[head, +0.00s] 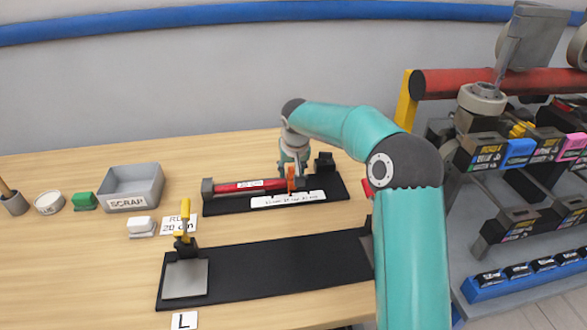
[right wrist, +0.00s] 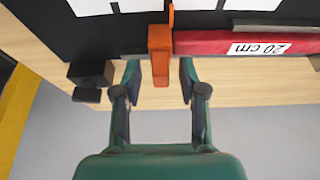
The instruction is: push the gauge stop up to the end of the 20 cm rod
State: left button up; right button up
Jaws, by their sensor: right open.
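The red rod (head: 232,187) with a "20 cm" label lies along the black gauge base (head: 330,190) in the head view; it also shows in the right wrist view (right wrist: 205,38). The orange gauge stop (head: 290,181) stands at the rod's right end; in the right wrist view (right wrist: 160,52) its side is very close to the rod end, and I cannot tell whether they touch. My right gripper (head: 293,162) is open over the stop. In the right wrist view its fingers (right wrist: 159,78) stand on either side of the stop, with gaps. My left gripper is out of view.
A grey SCRAP tray (head: 140,202), a green block (head: 84,201) and a white block (head: 142,227) stand at left. A long black fixture (head: 280,268) with a yellow-handled clamp (head: 185,218) lies in front. A rack with bins (head: 520,150) stands at right.

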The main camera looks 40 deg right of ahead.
jog(key=v, duration=1.2)
jog(key=shift+d, duration=0.1)
